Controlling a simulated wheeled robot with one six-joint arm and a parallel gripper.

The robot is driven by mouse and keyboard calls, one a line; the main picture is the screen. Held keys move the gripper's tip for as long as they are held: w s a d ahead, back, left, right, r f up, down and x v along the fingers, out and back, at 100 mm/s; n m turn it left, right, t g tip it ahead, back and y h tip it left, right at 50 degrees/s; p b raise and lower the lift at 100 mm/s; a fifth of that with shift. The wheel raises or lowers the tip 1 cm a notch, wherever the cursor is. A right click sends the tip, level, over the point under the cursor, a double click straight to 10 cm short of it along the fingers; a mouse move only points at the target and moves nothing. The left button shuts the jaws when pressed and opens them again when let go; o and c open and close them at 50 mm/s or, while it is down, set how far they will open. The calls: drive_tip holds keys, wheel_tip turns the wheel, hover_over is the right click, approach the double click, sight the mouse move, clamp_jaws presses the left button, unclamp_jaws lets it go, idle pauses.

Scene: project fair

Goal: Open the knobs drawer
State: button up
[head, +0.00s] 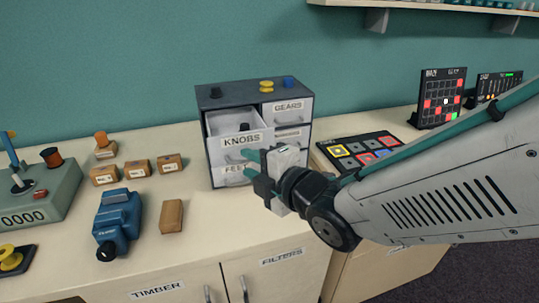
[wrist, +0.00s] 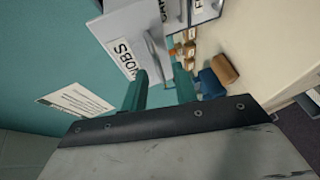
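A small grey drawer cabinet (head: 208,165) stands on the wooden counter. The knobs drawer (head: 227,145), upper left with a white front labelled KNOBS, stands out from the cabinet; its inside shows, with a dark knob (head: 216,129) in it. In the wrist view its front (wrist: 110,35) and curved handle (wrist: 156,58) are close. My gripper (head: 243,164) is in front of the cabinet's left side, its teal fingers apart. In the wrist view the gripper (wrist: 159,80) has the handle's near end between its fingertips, with gaps either side. I cannot tell the exact depth.
The feet drawer (head: 234,174) is below and the gears drawer (head: 288,107) to the right, both shut. Knobs lie on the cabinet top. A blue device (head: 118,222), a wooden block (head: 172,215) and small boxes (head: 137,172) stand left. A button panel (head: 357,149) lies right.

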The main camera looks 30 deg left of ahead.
drive_tip(key=v, duration=0.7)
drive_tip(key=shift+d, duration=0.1)
drive_tip(key=d+f+m+h, duration=0.4)
drive_tip(key=f+m, duration=0.1)
drive_tip(key=f, duration=0.1)
drive_tip(key=w+d+f+m+h, duration=0.25)
drive_tip(key=d+m+h, duration=0.55)
drive_tip(key=d, duration=0.6)
drive_tip(key=s+d+r+m+g+h, duration=0.1)
drive_tip(key=s+d+r+m, duration=0.2)
drive_tip(key=d+m, duration=0.3)
drive_tip(key=s+d+r+m+g, duration=0.1)
drive_tip(key=s+d+r+m, duration=0.2)
drive_tip(key=d, duration=0.9)
drive_tip(key=s+d+r+m+g+h, duration=0.1)
drive_tip(key=s+d+r+m+g, duration=0.1)
drive_tip(key=d+m, duration=0.6)
drive_tip(key=shift+s+d+r+m+h, duration=0.3)
drive_tip(key=shift+s+d+r+m, duration=0.15)
drive_tip(key=shift+s, duration=0.45)
